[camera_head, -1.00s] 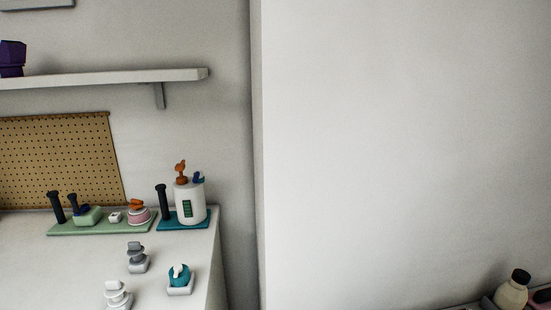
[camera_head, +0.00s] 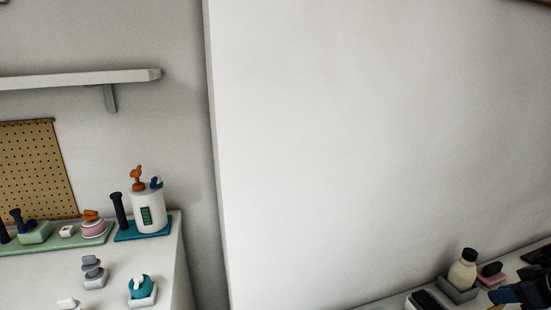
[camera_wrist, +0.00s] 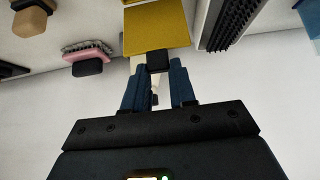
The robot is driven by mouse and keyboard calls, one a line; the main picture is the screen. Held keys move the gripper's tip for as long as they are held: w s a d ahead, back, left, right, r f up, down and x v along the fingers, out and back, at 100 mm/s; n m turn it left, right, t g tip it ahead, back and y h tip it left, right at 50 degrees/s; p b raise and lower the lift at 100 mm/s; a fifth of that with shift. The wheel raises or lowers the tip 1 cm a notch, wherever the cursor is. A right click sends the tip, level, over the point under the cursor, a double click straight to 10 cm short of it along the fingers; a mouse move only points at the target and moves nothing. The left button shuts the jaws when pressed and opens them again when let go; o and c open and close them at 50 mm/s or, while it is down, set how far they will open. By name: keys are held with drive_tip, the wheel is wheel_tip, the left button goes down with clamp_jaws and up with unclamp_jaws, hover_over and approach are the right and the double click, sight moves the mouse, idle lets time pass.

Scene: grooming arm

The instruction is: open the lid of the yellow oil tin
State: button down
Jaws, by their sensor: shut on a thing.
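The yellow oil tin (camera_wrist: 157,30) shows at the top of the wrist view as a flat yellow face, cut by the frame edge. A black tab (camera_wrist: 157,60) stands out from its near edge. My gripper (camera_wrist: 157,74) has its two blue fingers on either side of this tab and is shut on it. I cannot tell whether the lid is raised. In the head view, part of my blue and black gripper (camera_head: 528,292) shows at the right edge; the tin is not visible there.
A black-bristled brush (camera_wrist: 235,22) lies close beside the tin; a pink brush (camera_wrist: 88,54) is on the other side. A cream bottle (camera_head: 462,272) with a black cap stands in a grey holder on the right-hand counter. Another counter (camera_head: 165,255) holds dispensers at left.

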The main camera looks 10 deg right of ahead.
drive_tip(key=shift+w, duration=0.6)
drive_tip(key=shift+w+f, duration=0.15)
drive_tip(key=shift+w, duration=0.05)
drive_tip(key=c, duration=0.8)
unclamp_jaws()
drive_tip(key=shift+c, duration=0.2)
drive_tip(key=shift+p+v, duration=0.65)
drive_tip(key=shift+v, duration=0.2)
drive_tip(key=p+v, duration=0.4)
drive_tip(key=v, duration=0.1)
